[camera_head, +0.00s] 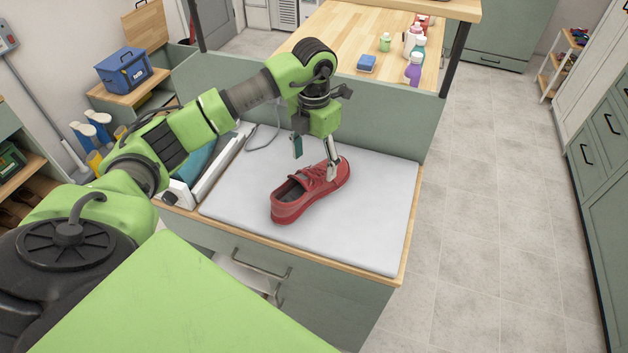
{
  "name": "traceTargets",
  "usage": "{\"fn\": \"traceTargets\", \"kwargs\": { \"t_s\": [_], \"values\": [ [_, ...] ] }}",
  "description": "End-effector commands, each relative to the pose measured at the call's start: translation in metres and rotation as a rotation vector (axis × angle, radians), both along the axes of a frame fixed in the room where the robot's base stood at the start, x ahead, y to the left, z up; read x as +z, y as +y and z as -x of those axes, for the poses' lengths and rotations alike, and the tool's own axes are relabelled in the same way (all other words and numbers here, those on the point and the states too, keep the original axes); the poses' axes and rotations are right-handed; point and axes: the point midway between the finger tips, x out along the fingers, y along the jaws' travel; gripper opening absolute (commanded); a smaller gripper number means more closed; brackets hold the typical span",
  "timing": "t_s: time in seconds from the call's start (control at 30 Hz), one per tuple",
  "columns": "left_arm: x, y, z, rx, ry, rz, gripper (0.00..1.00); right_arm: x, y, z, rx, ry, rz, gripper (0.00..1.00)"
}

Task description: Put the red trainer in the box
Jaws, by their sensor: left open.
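The red trainer (292,204) lies on the pale grey mat on the counter, its heel end toward the lower left and its toe toward the upper right. My left gripper (315,167) is over its toe half, fingers pointing down. The gripper is open; one finger is by the far-left side and the other overlaps the toe in the picture. I cannot tell whether they touch the trainer. A blue box (123,71) stands on a wooden-topped unit at the upper left; its inside is not visible. My right gripper is out of view.
The grey mat (375,215) is clear around the trainer. A green panel (393,123) rises behind it, with bottles (414,68) and a small blue block (367,63) on the wooden top beyond. A white-edged tray (208,168) lies left of the mat. Floor (490,220) is free at right.

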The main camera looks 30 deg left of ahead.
Motion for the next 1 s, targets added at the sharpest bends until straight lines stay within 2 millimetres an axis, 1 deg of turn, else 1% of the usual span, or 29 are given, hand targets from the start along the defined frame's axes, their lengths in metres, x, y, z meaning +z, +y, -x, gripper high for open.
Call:
{"fn": "traceTargets", "kwargs": {
  "t_s": [0.03,0.1,0.17,0.27,0.3,0.4,0.53,0.67,0.7,0.77,0.8,0.87,0.9,0.93,0.97,1.0],
  "values": [
    [-0.002,0.0,0.002,0.0,0.003,0.0,0.66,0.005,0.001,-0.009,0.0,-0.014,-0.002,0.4],
    [-0.008,0.001,0.006,0.0,0.006,0.0,0.66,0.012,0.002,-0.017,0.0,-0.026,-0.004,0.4],
    [-0.015,0.001,0.01,0.0,0.007,-0.001,0.66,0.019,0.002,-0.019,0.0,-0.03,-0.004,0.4],
    [-0.026,0.002,0.016,-0.001,0.007,0.0,0.66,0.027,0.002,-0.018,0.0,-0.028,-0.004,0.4],
    [-0.033,0.001,0.015,0.0,0.005,0.001,0.66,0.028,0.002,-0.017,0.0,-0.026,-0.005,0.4],
    [-0.044,0.002,0.014,0.0,0.004,0.0,0.66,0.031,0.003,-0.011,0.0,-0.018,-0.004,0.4],
    [-0.05,0.002,0.013,0.0,0.0,0.0,0.66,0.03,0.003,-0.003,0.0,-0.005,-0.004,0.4],
    [-0.05,0.002,0.013,0.0,0.0,0.0,0.66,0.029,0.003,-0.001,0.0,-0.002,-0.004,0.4],
    [-0.05,0.002,0.013,0.0,0.001,0.0,0.64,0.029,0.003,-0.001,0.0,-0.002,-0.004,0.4],
    [-0.05,0.002,0.013,0.0,0.001,0.0,0.48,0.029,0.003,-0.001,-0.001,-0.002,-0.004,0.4],
    [-0.05,0.002,0.013,0.0,0.001,0.0,0.38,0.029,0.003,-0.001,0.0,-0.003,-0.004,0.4],
    [-0.05,0.002,0.013,0.0,0.001,0.0,0.22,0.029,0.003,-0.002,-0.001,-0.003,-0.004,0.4],
    [-0.05,0.002,0.013,0.0,0.001,0.0,0.19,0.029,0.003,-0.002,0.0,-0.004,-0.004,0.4],
    [-0.05,0.002,0.013,0.0,0.001,0.0,0.19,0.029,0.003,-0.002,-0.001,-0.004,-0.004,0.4],
    [-0.049,0.002,0.013,0.0,0.0,0.0,0.15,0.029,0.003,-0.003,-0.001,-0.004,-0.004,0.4],
    [-0.049,0.002,0.013,0.0,0.0,0.0,0.15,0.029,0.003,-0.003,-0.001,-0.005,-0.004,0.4]
  ]
}}
